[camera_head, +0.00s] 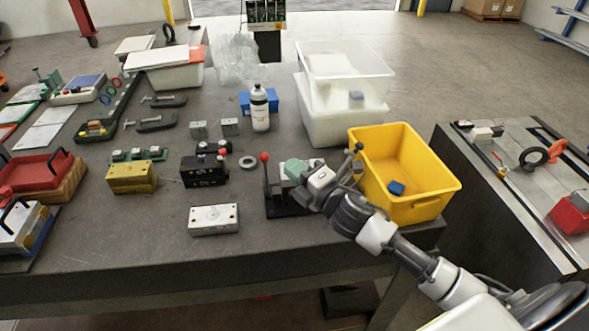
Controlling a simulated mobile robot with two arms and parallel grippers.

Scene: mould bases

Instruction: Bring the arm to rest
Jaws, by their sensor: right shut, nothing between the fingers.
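My right arm comes in from the lower right. My right gripper (303,172) is shut and empty, over a dark fixture (283,204) with a red-knobbed lever. It covers part of that fixture, and I cannot tell whether it touches it. My left gripper does not show.
A yellow bin (432,203) with a blue block (396,187) inside stands right beside my arm. White stacked bins (338,123) stand behind. A mould base (213,219), a black block (205,171) and a bottle (260,108) stand nearby. The table's front left middle is clear.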

